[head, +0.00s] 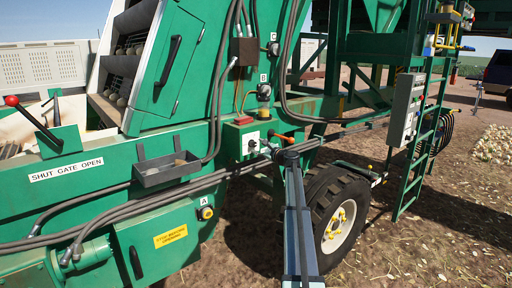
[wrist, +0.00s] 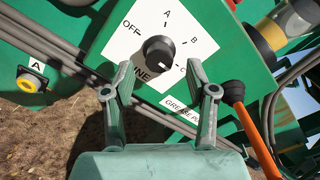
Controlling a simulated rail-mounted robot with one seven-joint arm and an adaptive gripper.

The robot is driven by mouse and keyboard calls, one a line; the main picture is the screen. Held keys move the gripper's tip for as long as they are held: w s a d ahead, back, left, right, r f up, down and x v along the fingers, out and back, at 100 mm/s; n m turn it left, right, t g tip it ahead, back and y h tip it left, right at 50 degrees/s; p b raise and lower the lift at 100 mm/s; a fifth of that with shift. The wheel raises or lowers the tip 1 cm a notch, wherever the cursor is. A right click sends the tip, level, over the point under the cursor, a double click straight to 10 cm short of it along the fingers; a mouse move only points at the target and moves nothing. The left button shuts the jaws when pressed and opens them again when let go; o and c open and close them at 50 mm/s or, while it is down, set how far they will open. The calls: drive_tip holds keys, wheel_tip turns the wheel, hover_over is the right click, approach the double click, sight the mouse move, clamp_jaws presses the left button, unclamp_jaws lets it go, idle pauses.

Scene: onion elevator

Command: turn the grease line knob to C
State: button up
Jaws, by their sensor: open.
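The grease line knob (wrist: 158,52) is a round black knob on a white dial plate with the marks OFF, A, B and C. In the wrist view it lies just beyond and between the fingertips of my open gripper (wrist: 160,74). The fingers look apart from it, with nothing between them.
A yellow button A (wrist: 28,83) is at left. Grey hoses (head: 130,206) cross the machine. A tyre (head: 338,215) stands at right.

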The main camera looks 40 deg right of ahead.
drive_tip(key=s, duration=0.9)
drive_tip(key=shift+d, duration=0.15)
